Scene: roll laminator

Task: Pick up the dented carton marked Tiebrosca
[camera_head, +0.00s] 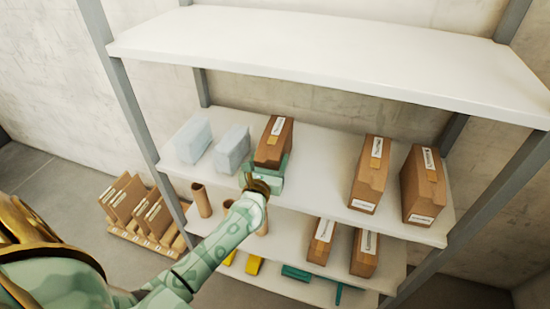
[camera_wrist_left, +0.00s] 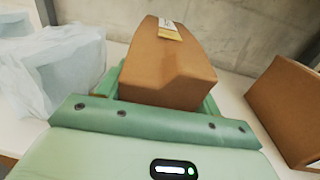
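A brown carton (camera_head: 273,140) with a pale label on its top stands on the middle shelf, right of two pale blue wrapped blocks. Its lettering is too small to read. In the left wrist view the carton (camera_wrist_left: 168,68) has a bent, creased near face. My left gripper (camera_head: 272,170) is at this carton's near side and hides its lower part. In the left wrist view its green fingers reach along both sides of the carton; whether they press on it I cannot tell. My right gripper is not in view.
Two more labelled cartons (camera_head: 370,175) (camera_head: 424,185) stand to the right on the middle shelf (camera_head: 315,185). A white upper shelf (camera_head: 330,55) overhangs. Below are two cartons (camera_head: 322,240) (camera_head: 365,253), tubes and yellow and green items. A rack of brown folders (camera_head: 135,205) is on the floor at left.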

